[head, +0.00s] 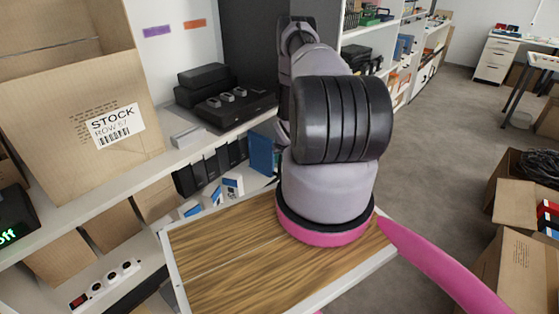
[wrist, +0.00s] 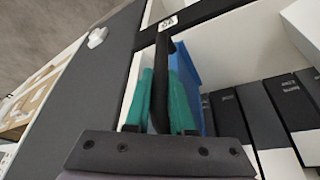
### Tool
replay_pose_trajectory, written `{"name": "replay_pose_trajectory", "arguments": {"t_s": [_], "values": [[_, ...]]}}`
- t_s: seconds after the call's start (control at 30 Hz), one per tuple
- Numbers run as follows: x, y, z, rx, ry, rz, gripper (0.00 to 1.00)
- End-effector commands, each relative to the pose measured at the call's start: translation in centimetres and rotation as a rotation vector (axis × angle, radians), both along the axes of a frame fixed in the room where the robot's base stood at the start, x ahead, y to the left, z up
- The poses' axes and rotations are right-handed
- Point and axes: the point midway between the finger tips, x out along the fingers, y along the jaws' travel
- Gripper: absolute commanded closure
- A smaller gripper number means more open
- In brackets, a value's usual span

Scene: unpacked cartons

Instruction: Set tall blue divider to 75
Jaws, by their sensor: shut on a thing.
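The tall blue divider (wrist: 184,66) stands upright in the wrist view, just behind and right of the fingers. In the head view a blue panel (head: 262,155), which looks like it, stands at the right end of the black binders. My gripper (wrist: 163,108) has green fingers closed on a dark upright bar (wrist: 160,65) beside the divider. The bar meets a dark crosspiece (wrist: 205,12) bearing a small white number label (wrist: 168,23), too small to read surely. How bar and divider join is hidden. My arm hides the gripper in the head view.
Black binders (head: 210,168) fill the shelf left of the blue panel; they also show at right in the wrist view (wrist: 262,112). A STOCK carton (head: 85,125) and black devices (head: 222,105) sit above. A wood-topped board (head: 220,270) lies below my arm. Open floor (head: 435,130) is at right.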

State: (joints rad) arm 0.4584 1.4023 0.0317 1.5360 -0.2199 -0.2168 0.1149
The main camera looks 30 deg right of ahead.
Motion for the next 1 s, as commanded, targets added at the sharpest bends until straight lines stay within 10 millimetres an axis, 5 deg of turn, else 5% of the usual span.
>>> {"name": "replay_pose_trajectory", "arguments": {"t_s": [0.83,1.0], "values": [[0.0,0.1,0.0,0.0,0.0,0.0,1.0],[-0.8,2.7,0.0,0.003,0.002,0.005,1.0]]}}
